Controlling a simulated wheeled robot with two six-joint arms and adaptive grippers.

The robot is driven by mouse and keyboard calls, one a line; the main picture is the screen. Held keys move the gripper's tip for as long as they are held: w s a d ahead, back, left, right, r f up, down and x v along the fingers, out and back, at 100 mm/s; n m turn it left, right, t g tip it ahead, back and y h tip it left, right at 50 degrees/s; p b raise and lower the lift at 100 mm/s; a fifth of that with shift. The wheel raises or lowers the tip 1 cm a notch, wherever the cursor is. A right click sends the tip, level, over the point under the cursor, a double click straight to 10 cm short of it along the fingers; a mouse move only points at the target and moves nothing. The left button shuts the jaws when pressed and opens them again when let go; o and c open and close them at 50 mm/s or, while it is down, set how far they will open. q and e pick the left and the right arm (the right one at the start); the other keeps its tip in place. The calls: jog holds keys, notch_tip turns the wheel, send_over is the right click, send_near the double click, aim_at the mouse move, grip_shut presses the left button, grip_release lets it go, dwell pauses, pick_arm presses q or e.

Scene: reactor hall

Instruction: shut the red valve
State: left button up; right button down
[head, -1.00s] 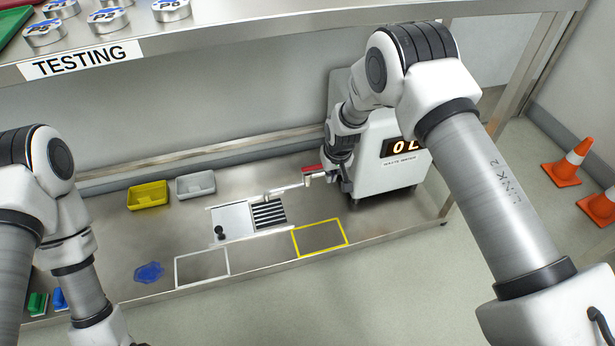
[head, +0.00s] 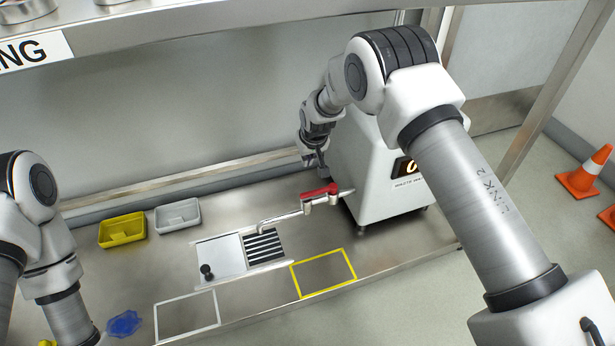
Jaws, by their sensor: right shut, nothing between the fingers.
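The red valve handle (head: 319,190) sits on a thin metal pipe (head: 282,217) that comes out of the white machine (head: 365,175). The handle lies roughly along the pipe. The pipe's spout ends over a dark slotted drain (head: 264,245) in the bench. My right gripper (head: 321,172) is shut and empty, pointing down just behind the handle. Its fingertips are small and close to the handle; I cannot tell whether they touch it. My left arm shows at the left edge, but its gripper is out of the picture.
A yellow bin (head: 122,230) and a grey bin (head: 178,216) stand at the back left. A yellow outline (head: 323,273) and a white outline (head: 187,316) mark the bench front. A shelf (head: 200,40) runs above. Orange cones (head: 578,182) stand on the floor at right.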

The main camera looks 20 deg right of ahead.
aim_at(317, 192)
notch_tip(317, 192, down, 10)
jog(key=b, duration=0.7)
jog(key=shift+s, duration=0.3)
jog(key=shift+d, duration=0.1)
